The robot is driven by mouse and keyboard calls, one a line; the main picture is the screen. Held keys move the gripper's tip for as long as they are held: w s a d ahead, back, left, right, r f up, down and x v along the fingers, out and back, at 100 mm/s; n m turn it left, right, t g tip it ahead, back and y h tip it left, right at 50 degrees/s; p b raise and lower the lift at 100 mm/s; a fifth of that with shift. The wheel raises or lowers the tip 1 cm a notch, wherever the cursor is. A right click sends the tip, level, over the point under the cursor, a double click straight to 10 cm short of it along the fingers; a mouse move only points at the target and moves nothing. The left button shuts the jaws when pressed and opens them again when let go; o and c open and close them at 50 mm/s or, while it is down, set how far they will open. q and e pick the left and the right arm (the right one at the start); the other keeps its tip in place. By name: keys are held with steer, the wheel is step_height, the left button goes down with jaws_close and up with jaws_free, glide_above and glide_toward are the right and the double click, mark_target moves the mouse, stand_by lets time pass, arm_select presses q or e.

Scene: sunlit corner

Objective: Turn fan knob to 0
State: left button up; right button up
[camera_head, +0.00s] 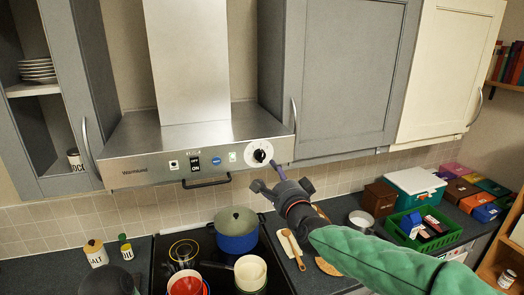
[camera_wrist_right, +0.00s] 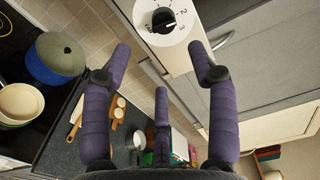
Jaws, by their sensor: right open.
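The fan knob (camera_head: 260,155) is a round black dial on a white disc at the right end of the range hood's front. The right wrist view shows the knob (camera_wrist_right: 163,20) near the top, with numbers around it and a white mark on its face; I cannot tell surely which number the mark points to. My right gripper (camera_head: 267,178) is just below and in front of the knob. Its purple fingers (camera_wrist_right: 160,48) are spread open, empty, and appear apart from the knob. My left gripper is not in view.
The steel hood (camera_head: 190,150) has a front handle (camera_head: 207,183) and several switches. Grey cabinets (camera_head: 345,75) stand beside it. Below are a blue pot (camera_head: 237,240) and other pots on the stove. A green crate (camera_head: 425,240) and boxes crowd the right counter.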

mark_target(262, 158)
steer(key=p+x, duration=0.1)
steer(key=x, duration=0.4)
steer(key=p+x, duration=0.2)
steer(key=x, duration=0.3)
steer(key=shift+w+a+r, duration=0.1)
steer(key=shift+w+r, duration=0.1)
steer(key=shift+w, duration=0.2)
steer(key=c, duration=1.1)
